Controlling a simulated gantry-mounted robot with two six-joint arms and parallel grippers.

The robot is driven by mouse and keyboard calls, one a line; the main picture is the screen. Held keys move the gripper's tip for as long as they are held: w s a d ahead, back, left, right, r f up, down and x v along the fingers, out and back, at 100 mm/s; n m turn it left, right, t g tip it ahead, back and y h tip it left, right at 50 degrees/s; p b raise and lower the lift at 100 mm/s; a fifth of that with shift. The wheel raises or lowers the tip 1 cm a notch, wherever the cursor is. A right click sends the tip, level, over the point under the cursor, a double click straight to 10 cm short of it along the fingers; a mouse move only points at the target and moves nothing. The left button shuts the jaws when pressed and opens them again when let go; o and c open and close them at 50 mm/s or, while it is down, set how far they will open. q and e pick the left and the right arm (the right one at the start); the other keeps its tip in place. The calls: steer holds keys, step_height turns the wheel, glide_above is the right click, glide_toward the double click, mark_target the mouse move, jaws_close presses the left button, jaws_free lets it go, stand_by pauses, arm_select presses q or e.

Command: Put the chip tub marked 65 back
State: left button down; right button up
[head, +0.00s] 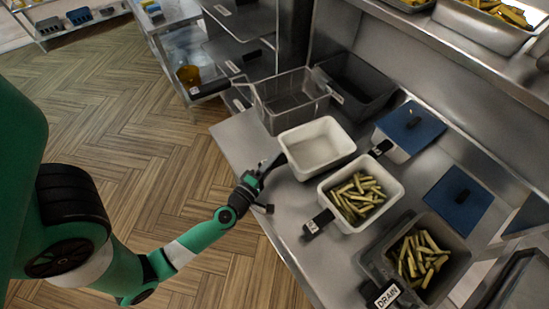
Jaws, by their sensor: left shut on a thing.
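An empty white tub (318,144) stands on the steel counter beside the wire basket. My left gripper (275,163) is shut at the left side of this tub, on its handle, which the fingers mostly hide. A second white tub (391,200) full of cut chips stands just in front and to the right, with a dark labelled handle (318,223). A white tub with a blue lid (409,127) stands behind, also with a labelled handle (380,148). The numbers on these labels are too small to read. My right gripper is not in view.
A wire fry basket (291,98) and a dark bin (378,78) stand behind the empty tub. A grey tub of chips (460,262) stands near a DRAIN label (387,295). Another blue lid (459,200) lies at right. Bare counter (240,134) shows left of the empty tub.

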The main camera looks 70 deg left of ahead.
arm_select(q)
steer(key=c, duration=0.6)
jaws_free()
steer(key=shift+o, duration=0.2)
steer(key=shift+f, duration=0.1)
steer(key=v, duration=1)
steer(key=shift+d, duration=0.15)
steer(key=shift+v, duration=0.75)
